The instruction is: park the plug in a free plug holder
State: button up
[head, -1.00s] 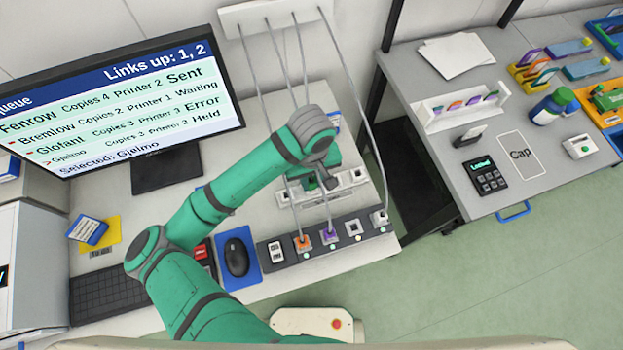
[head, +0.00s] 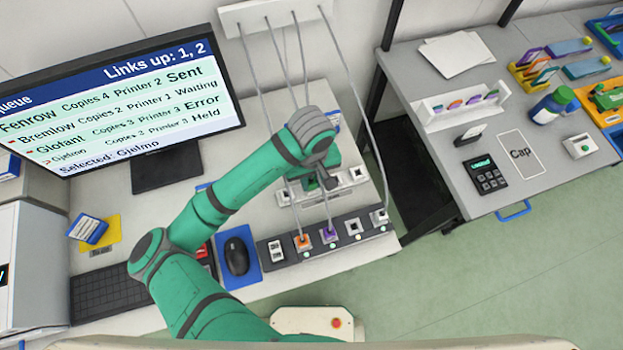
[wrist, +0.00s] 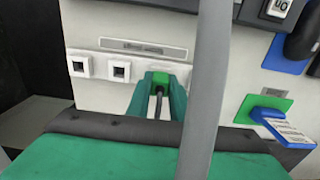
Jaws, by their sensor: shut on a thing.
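My gripper (wrist: 160,98) is shut on a green plug (wrist: 158,77), with one green finger on each side of it. The plug is at the white strip of plug holders (wrist: 146,48); I cannot tell whether it sits in a holder or just above one. Two empty square holders, one (wrist: 78,66) and another (wrist: 120,70), show to its left in the wrist view. In the head view, my gripper (head: 318,182) covers the middle of the strip, an empty holder (head: 357,174) shows at its right end, and the held plug is mostly hidden.
A dark socket panel (head: 290,256) in front holds an orange plug (head: 302,242), a purple plug (head: 329,236) and a pale plug (head: 380,217); one socket (head: 353,227) is empty. Grey cables hang around my arm, one (wrist: 207,80) close across the wrist view. A monitor (head: 120,95) stands left.

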jog(key=o, duration=1.5)
jog(key=shift+r, duration=0.15)
jog(key=shift+r, duration=3.85)
